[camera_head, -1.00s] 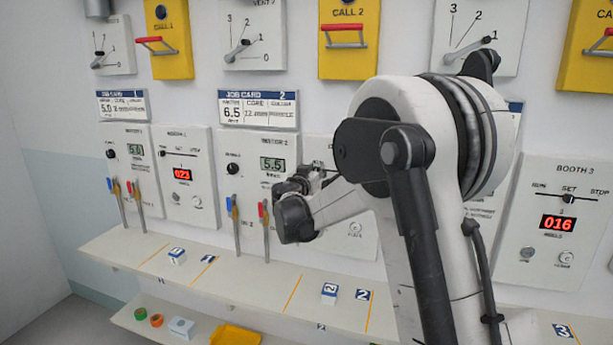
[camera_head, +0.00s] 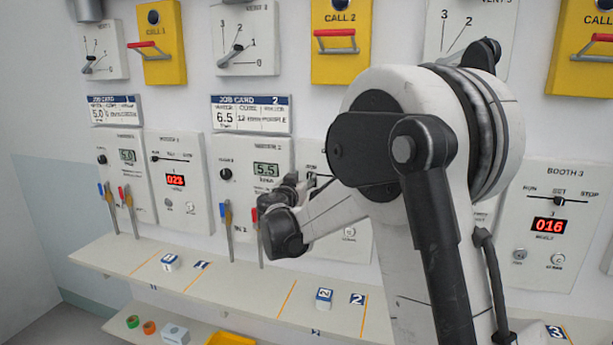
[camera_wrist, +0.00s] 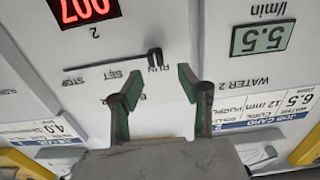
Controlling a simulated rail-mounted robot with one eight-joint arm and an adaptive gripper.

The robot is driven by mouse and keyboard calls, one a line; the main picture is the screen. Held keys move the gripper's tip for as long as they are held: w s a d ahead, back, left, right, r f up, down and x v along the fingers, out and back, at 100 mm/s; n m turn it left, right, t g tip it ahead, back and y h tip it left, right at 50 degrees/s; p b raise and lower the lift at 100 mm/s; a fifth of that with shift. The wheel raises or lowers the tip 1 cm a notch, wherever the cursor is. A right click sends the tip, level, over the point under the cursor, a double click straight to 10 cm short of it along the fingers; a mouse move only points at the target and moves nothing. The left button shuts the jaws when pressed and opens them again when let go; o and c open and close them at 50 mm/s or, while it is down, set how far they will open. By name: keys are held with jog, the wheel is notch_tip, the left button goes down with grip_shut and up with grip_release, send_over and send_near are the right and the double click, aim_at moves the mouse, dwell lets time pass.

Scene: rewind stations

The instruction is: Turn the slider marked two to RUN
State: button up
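The booth 2 panel (camera_wrist: 110,100) fills much of the wrist view, upside down, with a red display reading 007 (camera_wrist: 86,8). Its slider knob (camera_wrist: 155,57) is a small dark peg at the RUN end of the slot, away from SET and STOP. My gripper (camera_wrist: 159,76) is open, its two green-padded fingers apart and empty. The knob lies just beyond the gap between the fingertips; I cannot tell whether either finger touches it. In the head view my gripper (camera_head: 292,188) is in front of the panel (camera_head: 312,150), and my arm hides most of that panel.
The Water 2 panel (camera_head: 255,155), with a 5.5 display, is beside it, with a blue-handled lever (camera_head: 227,225) below. A shelf (camera_head: 255,292) with numbered blocks (camera_head: 324,297) runs beneath. The Booth 3 panel (camera_head: 550,225) is at right.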

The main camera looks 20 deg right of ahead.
jog(key=v, duration=0.8)
jog(key=shift+s, duration=0.1)
jog(key=s+d+f+n+g+y+b, duration=0.1)
jog(key=s+d+f+g+y, duration=0.15)
jog(key=s, duration=0.85)
jog(key=s+d+f+n+g+y+b, duration=0.2)
jog(key=s+g, duration=0.1)
jog(key=s, duration=0.7)
jog(key=s+a+f+n+g+y+b, duration=0.1)
jog(key=s+a+f+n+y, duration=0.1)
jog(key=s, duration=0.8)
jog(key=s+a+f+n+g+y, duration=0.1)
jog(key=s+a+f+y, duration=0.3)
jog(key=s, duration=0.7)
notch_tip(320, 180, down, 4)
jog(key=shift+a+f+n+b, duration=0.3)
jog(key=shift+a+n, duration=0.3)
jog(key=shift+a, duration=0.65)
